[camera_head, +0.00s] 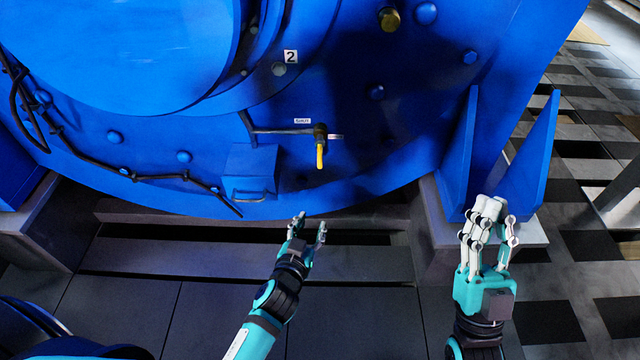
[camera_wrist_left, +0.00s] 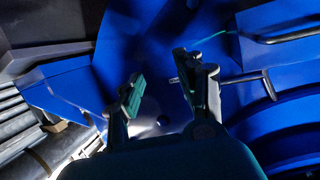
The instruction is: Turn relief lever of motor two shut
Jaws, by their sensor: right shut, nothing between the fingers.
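The motor (camera_head: 150,150) is a big blue housing with a number 2 plate (camera_head: 290,57). The relief lever (camera_head: 320,156) has a yellow handle hanging straight down from a brass valve (camera_head: 320,132) on a thin pipe. A small SHUT label (camera_head: 302,121) sits just above left of the valve. My left gripper (camera_head: 308,230) is open and empty, below the lever and apart from it. Its spread fingers also show in the left wrist view (camera_wrist_left: 165,92), where one finger seems to hide the valve; no yellow shows there. My right gripper (camera_head: 487,205) is shut and empty, far right of the lever.
A blue box with a handle (camera_head: 250,170) juts out left of the lever. A dark cable (camera_head: 150,177) runs along the housing. A blue bracket (camera_head: 500,150) stands behind my right gripper. Grey beams (camera_head: 180,258) lie below the motor. Space directly below the lever is clear.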

